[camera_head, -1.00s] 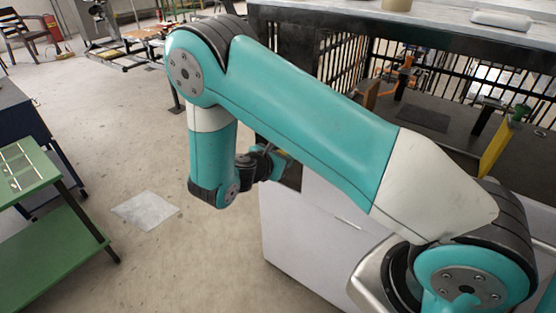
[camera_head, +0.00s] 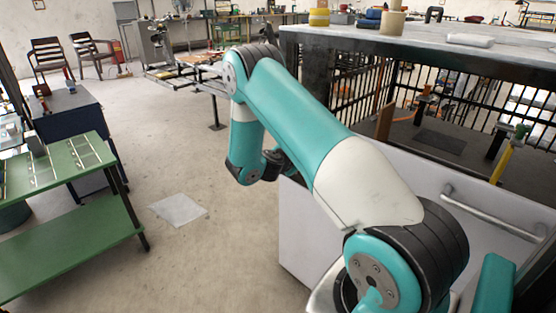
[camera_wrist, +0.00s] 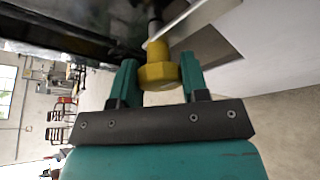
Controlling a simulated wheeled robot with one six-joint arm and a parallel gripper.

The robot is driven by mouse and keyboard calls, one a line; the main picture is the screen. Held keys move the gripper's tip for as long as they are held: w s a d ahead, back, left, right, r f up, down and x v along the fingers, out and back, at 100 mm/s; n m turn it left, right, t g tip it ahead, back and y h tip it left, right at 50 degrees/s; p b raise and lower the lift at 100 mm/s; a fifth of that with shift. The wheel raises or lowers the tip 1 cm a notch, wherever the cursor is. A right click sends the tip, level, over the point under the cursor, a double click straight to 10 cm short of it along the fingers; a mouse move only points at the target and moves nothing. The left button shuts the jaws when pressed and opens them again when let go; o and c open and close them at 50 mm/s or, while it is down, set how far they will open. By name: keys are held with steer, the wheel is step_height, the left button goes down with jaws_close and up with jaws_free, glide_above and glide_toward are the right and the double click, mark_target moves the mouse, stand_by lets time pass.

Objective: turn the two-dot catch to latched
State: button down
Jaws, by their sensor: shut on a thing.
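In the wrist view my gripper (camera_wrist: 159,66) has its two teal fingers on either side of a yellow faceted knob (camera_wrist: 160,76), and it is shut on it. The knob sits on a short stem that runs up to a dark surface beside a pale panel edge. I see no dots on it, so I cannot tell whether this is the two-dot catch or how it is turned. In the head view my wrist is at the left end of the bench, and the fingers and knob are hidden there.
A bench with a grey top (camera_head: 420,42), barred sides and a white front panel (camera_head: 310,225) with a bar handle (camera_head: 490,212) stands close to my arm. A green trolley (camera_head: 70,240) and dark cabinet (camera_head: 72,110) stand at left.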

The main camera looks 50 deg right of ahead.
stand_by(0.3)
steer(key=c, duration=0.6)
jaws_free()
steer(key=v, duration=1.7)
steer(key=shift+s+a+f, duration=0.1)
steer(key=shift+s+a, duration=0.05)
steer(key=shift+a, duration=0.05)
